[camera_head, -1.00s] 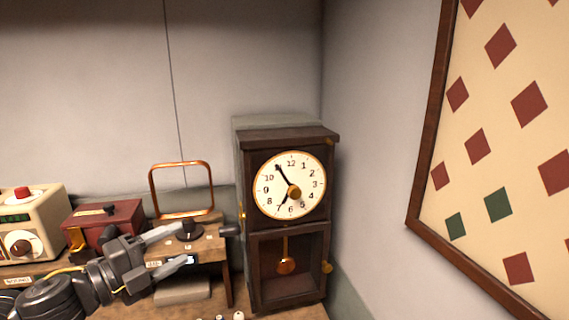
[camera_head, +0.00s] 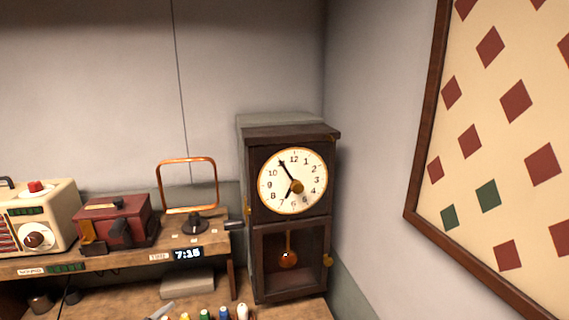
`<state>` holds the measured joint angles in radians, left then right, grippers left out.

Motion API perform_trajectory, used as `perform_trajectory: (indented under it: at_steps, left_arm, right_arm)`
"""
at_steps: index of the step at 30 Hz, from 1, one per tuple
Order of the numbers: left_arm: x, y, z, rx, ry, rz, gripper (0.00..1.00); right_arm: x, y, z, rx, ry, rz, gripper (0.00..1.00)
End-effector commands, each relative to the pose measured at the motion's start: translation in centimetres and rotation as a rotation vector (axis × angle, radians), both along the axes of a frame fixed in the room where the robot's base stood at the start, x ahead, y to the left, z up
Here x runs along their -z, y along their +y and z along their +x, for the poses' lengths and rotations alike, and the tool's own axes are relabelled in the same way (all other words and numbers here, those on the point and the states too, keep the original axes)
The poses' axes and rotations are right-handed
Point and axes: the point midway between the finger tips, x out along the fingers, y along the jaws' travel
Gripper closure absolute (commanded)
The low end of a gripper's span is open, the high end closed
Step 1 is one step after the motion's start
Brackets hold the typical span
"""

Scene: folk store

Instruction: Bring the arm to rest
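A grey tip, apparently one finger of my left gripper (camera_head: 160,312), shows at the bottom edge. It is below the shelf and left of several coloured spools. The rest of the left gripper and its arm are out of the picture, so its opening is hidden. My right gripper is not in view.
A dark wooden pendulum clock (camera_head: 292,215) stands in the corner. A wooden shelf (camera_head: 120,258) holds a cream radio (camera_head: 38,215), a red box (camera_head: 115,222) and a copper-framed stand (camera_head: 188,187). Coloured spools (camera_head: 205,314) stand below.

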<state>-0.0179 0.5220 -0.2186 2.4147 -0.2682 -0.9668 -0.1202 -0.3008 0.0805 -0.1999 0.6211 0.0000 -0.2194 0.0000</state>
Motion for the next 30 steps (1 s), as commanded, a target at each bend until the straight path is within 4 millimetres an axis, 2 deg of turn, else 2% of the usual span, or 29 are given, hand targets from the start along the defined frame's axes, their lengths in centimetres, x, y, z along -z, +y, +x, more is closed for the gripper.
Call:
perform_trajectory:
  at_steps: [1, 3, 6, 9, 12, 18, 21, 26, 29, 30]
  left_arm:
    - [3.3, 0.2, -2.1, -0.080, 0.118, -0.067, 0.38]
    - [7.3, 0.9, -5.2, -0.202, 0.280, -0.144, 0.38]
    - [11.7, 1.4, -9.7, -0.347, 0.475, -0.223, 0.38]
    - [14.7, 1.6, -13.8, -0.459, 0.632, -0.277, 0.38]
    - [16.9, 1.6, -17.7, -0.554, 0.766, -0.319, 0.38]
    - [19.8, 1.0, -24.9, -0.718, 1.001, -0.382, 0.38]
    - [24.4, 1.0, -23.5, -0.712, 1.003, -0.370, 0.38]
    - [31.4, 0.9, -22.7, -0.714, 1.023, -0.357, 0.38]
    - [36.6, 0.9, -22.7, -0.716, 1.037, -0.349, 0.38]
    - [39.0, 0.8, -22.8, -0.717, 1.044, -0.344, 0.38]
  right_arm:
    - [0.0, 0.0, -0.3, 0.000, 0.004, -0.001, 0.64]
    - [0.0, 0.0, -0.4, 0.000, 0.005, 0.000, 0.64]
    - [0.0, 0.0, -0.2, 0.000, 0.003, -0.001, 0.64]
    - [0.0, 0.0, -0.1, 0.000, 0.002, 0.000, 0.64]
    - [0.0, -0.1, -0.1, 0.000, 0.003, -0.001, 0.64]
    - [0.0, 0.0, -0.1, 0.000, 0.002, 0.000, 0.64]
    - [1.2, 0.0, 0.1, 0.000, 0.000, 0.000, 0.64]
    - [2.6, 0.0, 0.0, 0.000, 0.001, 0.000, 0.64]
    - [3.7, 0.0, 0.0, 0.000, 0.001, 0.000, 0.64]
    - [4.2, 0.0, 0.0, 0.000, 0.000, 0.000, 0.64]
